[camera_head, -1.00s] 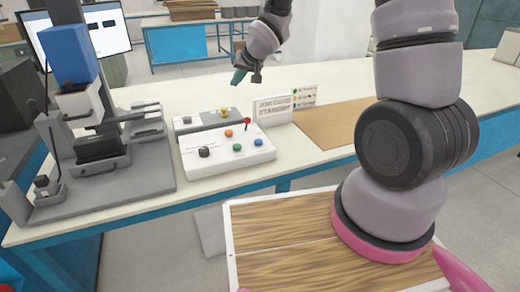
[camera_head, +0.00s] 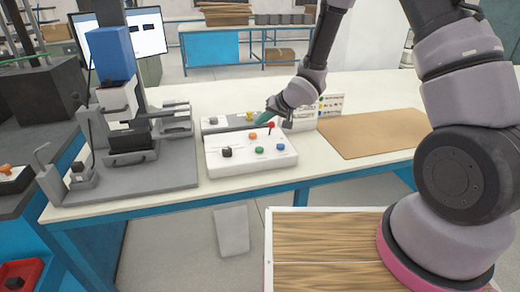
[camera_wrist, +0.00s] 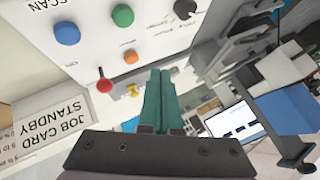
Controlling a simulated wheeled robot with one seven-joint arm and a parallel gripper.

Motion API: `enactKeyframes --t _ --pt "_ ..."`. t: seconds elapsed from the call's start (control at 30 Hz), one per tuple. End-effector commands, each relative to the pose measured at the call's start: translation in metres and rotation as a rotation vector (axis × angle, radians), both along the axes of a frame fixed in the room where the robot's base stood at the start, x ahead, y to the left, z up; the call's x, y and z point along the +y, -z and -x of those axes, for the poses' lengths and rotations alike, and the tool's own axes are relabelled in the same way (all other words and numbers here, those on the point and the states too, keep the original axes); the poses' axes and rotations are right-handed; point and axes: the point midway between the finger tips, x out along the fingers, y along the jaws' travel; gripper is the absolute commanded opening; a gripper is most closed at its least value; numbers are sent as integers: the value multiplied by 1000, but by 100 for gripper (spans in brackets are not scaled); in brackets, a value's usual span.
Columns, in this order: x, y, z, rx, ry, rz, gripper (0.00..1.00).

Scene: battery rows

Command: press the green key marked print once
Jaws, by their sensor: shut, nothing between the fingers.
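The green key (camera_head: 259,150) sits on the front part of the white control box, between a black knob (camera_head: 226,152) and a blue key (camera_head: 280,147). It also shows at the top of the wrist view (camera_wrist: 122,15); the lettering beside it is too small to read. My gripper (camera_head: 266,113) has teal fingers, which lie together and empty in the wrist view (camera_wrist: 160,74). It hangs near the back of the white control box (camera_head: 228,166), behind and apart from the green key. The key is uncovered.
An orange key (camera_head: 253,136) and a red-tipped lever (camera_head: 271,125) stand between my gripper and the green key. A yellow knob (camera_head: 249,115) is on a grey box behind. A job card sign (camera_wrist: 45,135) stands beside the box, and a grey press (camera_head: 125,150) at left.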

Motion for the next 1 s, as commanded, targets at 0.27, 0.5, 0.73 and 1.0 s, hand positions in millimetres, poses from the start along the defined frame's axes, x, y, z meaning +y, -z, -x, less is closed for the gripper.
enactKeyframes --t 0.27,0.5,0.73,1.0 --pt "0 38 1 3 -2 2 0" --pt "0 67 0 1 0 1 0" --pt "0 81 0 0 1 1 0" --pt "0 82 0 -1 0 1 0"
